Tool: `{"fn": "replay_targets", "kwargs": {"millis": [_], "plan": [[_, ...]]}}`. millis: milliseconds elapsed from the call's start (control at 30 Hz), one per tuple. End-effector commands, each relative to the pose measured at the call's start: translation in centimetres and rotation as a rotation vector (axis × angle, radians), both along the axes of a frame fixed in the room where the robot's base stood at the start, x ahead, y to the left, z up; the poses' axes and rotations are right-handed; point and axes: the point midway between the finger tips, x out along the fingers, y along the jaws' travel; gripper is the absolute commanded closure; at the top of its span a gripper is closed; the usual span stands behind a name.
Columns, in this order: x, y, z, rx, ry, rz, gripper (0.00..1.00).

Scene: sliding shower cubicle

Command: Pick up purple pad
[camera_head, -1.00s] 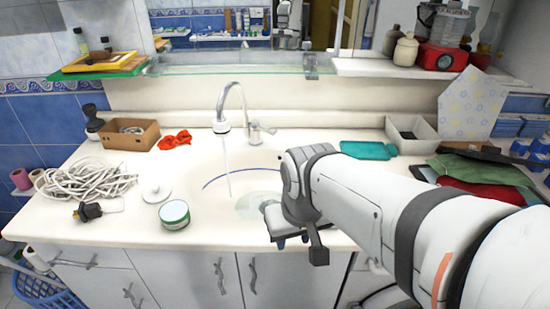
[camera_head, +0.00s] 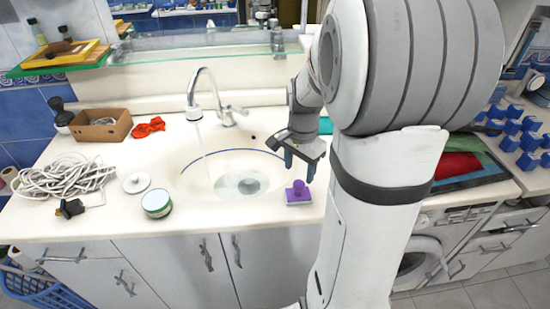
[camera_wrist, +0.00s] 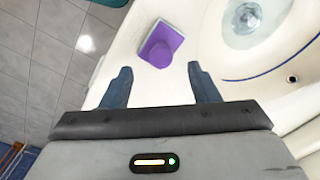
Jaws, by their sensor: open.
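The purple pad (camera_head: 298,192) lies on the white counter at the front right of the sink basin. It has a purple top with a knob and a pale underside. In the wrist view the purple pad (camera_wrist: 161,45) shows just beyond the fingertips, roughly midway between them. My gripper (camera_head: 297,166) is above the counter, over and slightly behind the pad, pointing down. In the wrist view my gripper (camera_wrist: 159,68) has its two blue fingers spread apart with nothing between them.
The sink basin (camera_head: 190,180) with a running tap (camera_head: 195,100) is left of the pad. A green tin (camera_head: 156,203), a white lid (camera_head: 137,183) and coiled white cable (camera_head: 62,175) lie farther left. The counter's front edge is close to the pad.

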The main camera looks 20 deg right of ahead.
Motion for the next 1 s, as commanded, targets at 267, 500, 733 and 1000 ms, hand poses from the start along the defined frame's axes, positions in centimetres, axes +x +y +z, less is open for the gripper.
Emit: {"fn": "replay_targets", "kwargs": {"millis": [267,500,733,1000], "plan": [[0.4,-0.7,-2.6,0.005,0.013,-0.063,0.45],[0.4,-0.5,-5.6,0.005,0.015,-0.059,0.45],[0.4,-0.5,-8.1,0.004,0.010,-0.058,0.45],[0.5,-0.4,-8.2,0.003,0.009,-0.057,0.48]]}}
